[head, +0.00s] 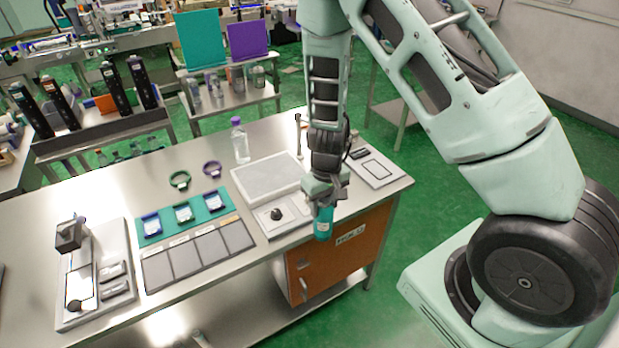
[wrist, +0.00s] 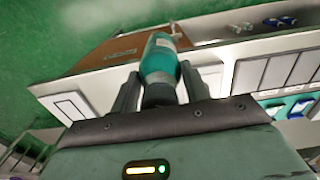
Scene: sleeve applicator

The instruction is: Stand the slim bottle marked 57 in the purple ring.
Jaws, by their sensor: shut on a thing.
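My gripper (head: 325,188) is shut on a teal bottle (head: 323,226), which hangs below the fingers in front of the table's front edge. In the wrist view the teal bottle (wrist: 160,62) sits between the two fingers, and a small pale label shows on it. I cannot read a number on it. The purple ring (head: 212,168) lies on the steel table, left of and farther back than my gripper, and looks empty. A green ring (head: 180,179) lies just left of it. A clear bottle with a purple cap (head: 239,142) stands upright behind the purple ring, to its right.
A white-topped tray (head: 268,178) and a plate with a black knob (head: 276,215) lie left of my gripper. A thin upright post (head: 299,135) stands behind my gripper.

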